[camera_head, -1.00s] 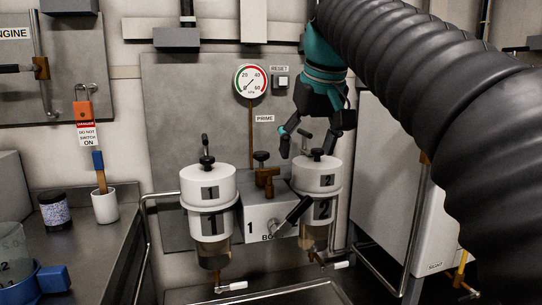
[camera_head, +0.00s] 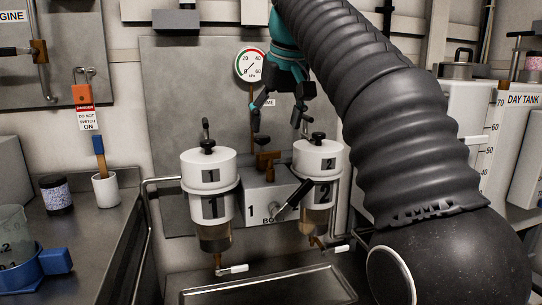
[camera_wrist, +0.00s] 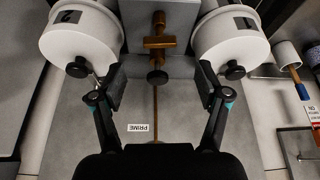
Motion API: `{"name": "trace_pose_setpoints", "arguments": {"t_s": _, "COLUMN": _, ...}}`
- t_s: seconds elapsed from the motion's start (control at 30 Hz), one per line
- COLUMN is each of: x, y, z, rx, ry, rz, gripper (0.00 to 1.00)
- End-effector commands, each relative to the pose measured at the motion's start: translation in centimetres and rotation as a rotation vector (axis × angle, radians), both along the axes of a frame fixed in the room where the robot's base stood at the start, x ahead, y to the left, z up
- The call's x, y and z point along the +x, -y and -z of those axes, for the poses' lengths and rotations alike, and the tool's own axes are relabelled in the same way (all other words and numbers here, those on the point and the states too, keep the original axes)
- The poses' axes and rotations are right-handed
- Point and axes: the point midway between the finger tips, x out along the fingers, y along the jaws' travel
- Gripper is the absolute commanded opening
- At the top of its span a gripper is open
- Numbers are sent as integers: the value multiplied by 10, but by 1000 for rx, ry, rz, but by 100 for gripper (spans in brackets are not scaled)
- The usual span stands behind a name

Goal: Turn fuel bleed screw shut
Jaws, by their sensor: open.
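Two white filter housings, number 1 (camera_head: 208,170) and number 2 (camera_head: 317,160), stand against a grey panel. Each has a black knob on its lid, at number 1 (camera_head: 207,146) and number 2 (camera_head: 318,138). Between them a brass fitting with a cross bar (camera_head: 267,160) carries a black knob (camera_wrist: 157,77). Which of these is the fuel bleed screw is not labelled in view. My gripper (camera_head: 277,122) is open and empty, above and in front of the brass fitting. In the wrist view its fingers (camera_wrist: 160,73) spread either side of the brass fitting's knob, apart from it.
A pressure gauge (camera_head: 251,65) is behind my gripper, with a PRIME label (camera_wrist: 142,127) below it. A black-handled lever (camera_head: 292,200) sticks out from the grey block. A metal tray (camera_head: 270,288) lies below. The DAY TANK (camera_head: 480,120) stands at right.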

Motion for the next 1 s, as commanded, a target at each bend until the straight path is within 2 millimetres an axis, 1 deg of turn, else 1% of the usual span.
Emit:
{"name": "trace_pose_setpoints", "arguments": {"t_s": 0.03, "x": 3, "y": -1, "z": 14, "rx": -1, "ry": -3, "rz": 0, "gripper": 75}}
{"name": "trace_pose_setpoints", "arguments": {"t_s": 0.2, "x": 13, "y": -5, "z": 39, "rx": 0, "ry": -1, "rz": 0, "gripper": 75}}
{"name": "trace_pose_setpoints", "arguments": {"t_s": 0.3, "x": 18, "y": -7, "z": 50, "rx": 0, "ry": 0, "rz": 0, "gripper": 75}}
{"name": "trace_pose_setpoints", "arguments": {"t_s": 0.5, "x": 23, "y": -9, "z": 62, "rx": 0, "ry": 0, "rz": 0, "gripper": 75}}
{"name": "trace_pose_setpoints", "arguments": {"t_s": 0.8, "x": 24, "y": -9, "z": 63, "rx": 0, "ry": 1, "rz": 0, "gripper": 75}}
{"name": "trace_pose_setpoints", "arguments": {"t_s": 0.83, "x": 24, "y": -9, "z": 63, "rx": 0, "ry": 1, "rz": 0, "gripper": 72}}
{"name": "trace_pose_setpoints", "arguments": {"t_s": 0.87, "x": 24, "y": -9, "z": 63, "rx": 0, "ry": 1, "rz": 0, "gripper": 65}}
{"name": "trace_pose_setpoints", "arguments": {"t_s": 0.9, "x": 24, "y": -9, "z": 63, "rx": 0, "ry": 1, "rz": 0, "gripper": 55}}
{"name": "trace_pose_setpoints", "arguments": {"t_s": 0.97, "x": 24, "y": -9, "z": 63, "rx": 0, "ry": 1, "rz": 0, "gripper": 40}}
{"name": "trace_pose_setpoints", "arguments": {"t_s": 1.0, "x": 24, "y": -9, "z": 63, "rx": 0, "ry": 1, "rz": 0, "gripper": 30}}
